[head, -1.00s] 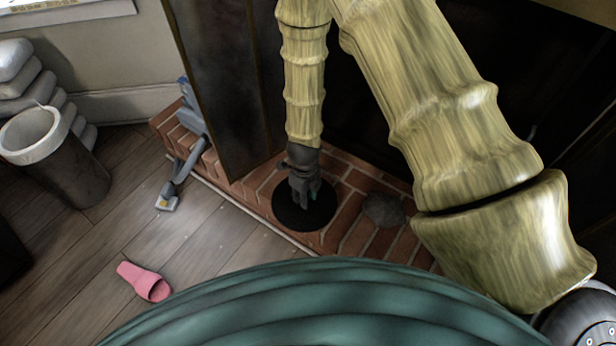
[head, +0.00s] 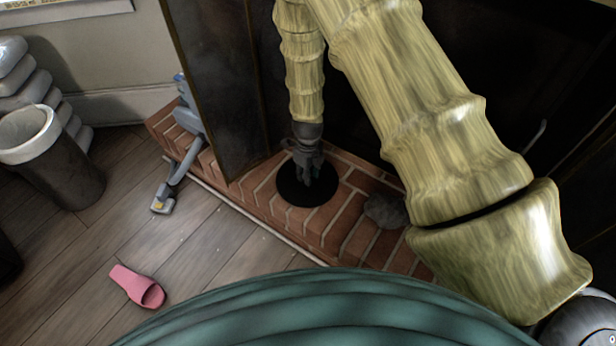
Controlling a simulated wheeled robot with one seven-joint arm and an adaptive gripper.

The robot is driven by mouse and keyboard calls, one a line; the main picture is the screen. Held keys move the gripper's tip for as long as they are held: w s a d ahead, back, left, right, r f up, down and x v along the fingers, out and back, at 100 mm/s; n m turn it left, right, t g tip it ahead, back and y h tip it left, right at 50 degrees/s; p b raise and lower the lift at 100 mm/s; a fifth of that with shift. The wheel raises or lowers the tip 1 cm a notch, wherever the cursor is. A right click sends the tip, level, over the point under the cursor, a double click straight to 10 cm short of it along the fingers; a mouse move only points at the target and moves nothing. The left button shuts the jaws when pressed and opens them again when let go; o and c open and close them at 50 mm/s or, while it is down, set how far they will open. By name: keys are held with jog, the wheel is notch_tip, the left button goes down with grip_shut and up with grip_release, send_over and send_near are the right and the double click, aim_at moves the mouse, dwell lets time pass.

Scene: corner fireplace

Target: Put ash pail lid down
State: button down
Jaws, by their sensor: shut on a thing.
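The ash pail lid (head: 290,193) is a flat, round black disc in the head view. It is over the red brick hearth (head: 345,215), near the hearth's middle. My gripper (head: 308,178) is dark grey, points down and is shut on the lid near its centre, hiding part of the upper side. I cannot tell whether the lid touches the bricks or hangs a little above them.
A grey stone-like lump (head: 385,209) lies on the bricks right of the lid. A grey-blue stick tool (head: 175,180) leans at the hearth's left end. A dark bin (head: 60,170) and a pink slipper (head: 137,286) stand on the wooden floor. A dark panel (head: 225,90) rises behind.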

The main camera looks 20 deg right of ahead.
jog(key=shift+f, duration=0.25)
jog(key=c, duration=1.1)
grip_release()
jog(key=shift+f, duration=0.1)
jog(key=shift+c, duration=0.2)
notch_tip(320, 180, up, 12)
jog(key=p, duration=0.4)
jog(key=shift+p, duration=0.4)
